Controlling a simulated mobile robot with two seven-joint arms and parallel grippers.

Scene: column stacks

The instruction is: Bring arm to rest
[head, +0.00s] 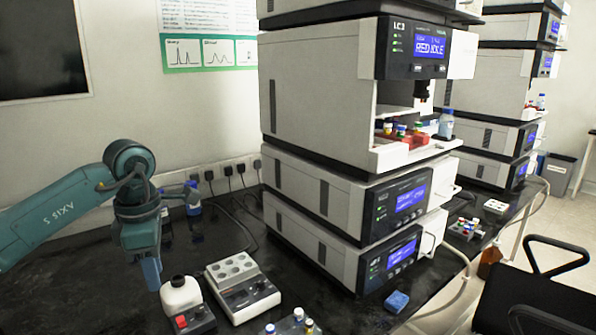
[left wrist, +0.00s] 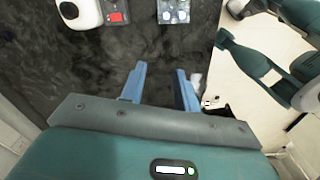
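My left arm, teal and marked "AXIS 5", comes in from the left in the head view. The gripper is open and empty. My right gripper does not show in either view.
An instrument stack (head: 320,100) rises in the middle. A black chair (head: 540,290) is at right.

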